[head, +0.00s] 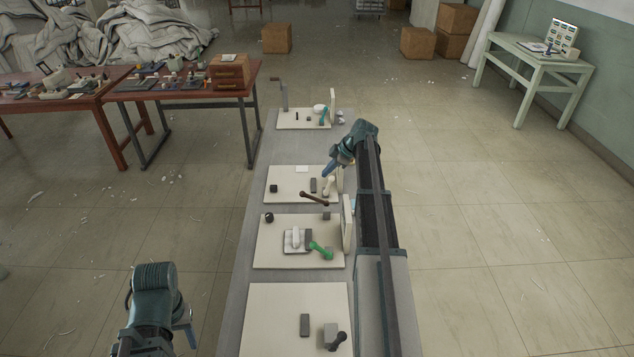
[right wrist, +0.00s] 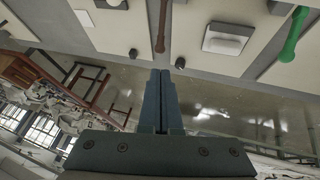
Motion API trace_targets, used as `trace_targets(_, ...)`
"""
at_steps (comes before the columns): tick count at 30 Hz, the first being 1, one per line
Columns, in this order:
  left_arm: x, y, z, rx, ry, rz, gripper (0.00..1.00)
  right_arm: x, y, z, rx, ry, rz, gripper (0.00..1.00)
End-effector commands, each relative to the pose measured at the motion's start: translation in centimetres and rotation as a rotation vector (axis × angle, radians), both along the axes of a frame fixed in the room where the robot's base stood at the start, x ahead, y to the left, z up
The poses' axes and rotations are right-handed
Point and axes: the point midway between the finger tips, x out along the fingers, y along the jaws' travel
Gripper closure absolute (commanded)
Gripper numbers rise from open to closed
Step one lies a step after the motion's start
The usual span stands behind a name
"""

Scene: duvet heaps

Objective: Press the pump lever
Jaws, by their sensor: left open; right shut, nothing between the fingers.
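Several cream panels lie along a grey bench (head: 258,196), with levers on them. A long dark-brown lever (head: 314,198) sits at the front of the second-farthest panel (head: 290,191); it also shows in the right wrist view (right wrist: 160,28). A green lever (head: 321,250) is on the panel (head: 270,250) nearer me, a dark lever (head: 338,341) on the nearest panel. I cannot tell which is the pump lever. My right gripper (head: 329,172) is shut and empty, beyond the brown lever; its fingers (right wrist: 160,73) point towards it, apart from it. My left gripper (head: 187,332) is open, left of the bench.
A white block (head: 295,239) sits beside the green lever. A farther panel (head: 290,118) holds a crank and small parts. Red tables (head: 115,91) with clutter stand at the far left, a pale green table (head: 540,58) at the far right. The floor between is mostly clear.

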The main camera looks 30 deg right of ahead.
Motion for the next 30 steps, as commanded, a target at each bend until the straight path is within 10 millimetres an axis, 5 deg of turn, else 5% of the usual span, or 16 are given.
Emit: trace_targets(30, 0.0, 0.0, -11.5, 0.000, 0.000, 0.002, 0.50, 6.1, 3.4, -11.5, 0.000, 0.000, 0.000, 1.00)
